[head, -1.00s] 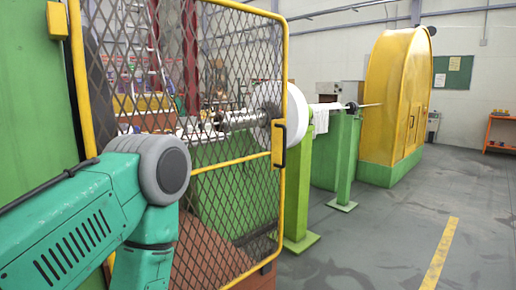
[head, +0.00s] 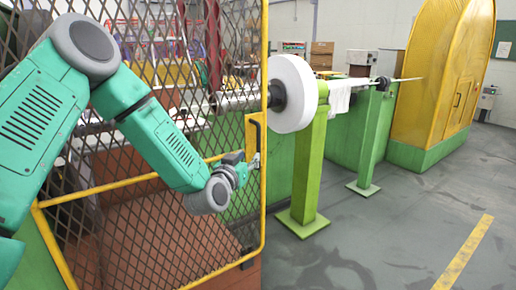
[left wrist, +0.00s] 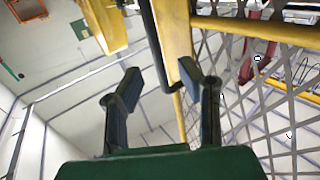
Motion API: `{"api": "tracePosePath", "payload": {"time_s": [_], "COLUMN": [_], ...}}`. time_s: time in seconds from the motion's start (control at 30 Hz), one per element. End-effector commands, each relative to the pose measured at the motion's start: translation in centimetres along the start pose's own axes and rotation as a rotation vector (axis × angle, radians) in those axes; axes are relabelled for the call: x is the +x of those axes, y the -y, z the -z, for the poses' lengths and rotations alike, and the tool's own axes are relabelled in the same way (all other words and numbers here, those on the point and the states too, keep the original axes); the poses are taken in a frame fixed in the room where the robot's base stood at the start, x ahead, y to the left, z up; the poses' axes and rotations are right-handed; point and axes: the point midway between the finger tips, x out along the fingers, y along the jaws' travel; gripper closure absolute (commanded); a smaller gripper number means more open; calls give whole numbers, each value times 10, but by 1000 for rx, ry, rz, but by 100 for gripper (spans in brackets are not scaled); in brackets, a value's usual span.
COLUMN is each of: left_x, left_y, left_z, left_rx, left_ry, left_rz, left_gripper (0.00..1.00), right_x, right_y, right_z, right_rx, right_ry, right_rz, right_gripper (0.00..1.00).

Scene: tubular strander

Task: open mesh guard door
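The mesh guard door fills the left half of the head view, a grey diamond mesh in a yellow frame (head: 264,60). The door appears shut. My left gripper (head: 256,161) is just below the handle, in front of the mesh. In the left wrist view, its two dark fingers (left wrist: 160,82) are spread apart. A black bar of the handle (left wrist: 154,45) and the yellow upright (left wrist: 178,30) reach down between or just beyond them; contact cannot be told. My right gripper is not in view.
A white spool flange (head: 293,92) and green posts (head: 309,170) stand right of the door. A big yellow housing (head: 440,80) is farther back. The grey floor with a yellow line (head: 465,250) is clear at the right.

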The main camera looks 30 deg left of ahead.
Motion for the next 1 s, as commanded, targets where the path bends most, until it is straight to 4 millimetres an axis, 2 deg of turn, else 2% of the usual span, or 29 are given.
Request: {"api": "tracePosePath", "payload": {"time_s": [0.1,0.33,0.5,0.8,0.9,1.0], "left_x": [27,63,75,76,76,76], "left_y": [-1,-2,0,-1,-1,-2], "left_z": [0,0,-1,-1,-1,0], "left_rx": [2,2,0,-1,0,1], "left_ry": [-1,0,2,3,2,2], "left_rz": [0,-2,-1,-2,-2,-1], "left_gripper": [68,68,68,68,100,100], "right_x": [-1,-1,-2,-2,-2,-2], "right_y": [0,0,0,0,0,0], "right_z": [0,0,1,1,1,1], "right_rx": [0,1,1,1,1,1], "right_ry": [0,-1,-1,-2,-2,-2], "right_rz": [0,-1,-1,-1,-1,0], "right_gripper": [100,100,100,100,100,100]}}
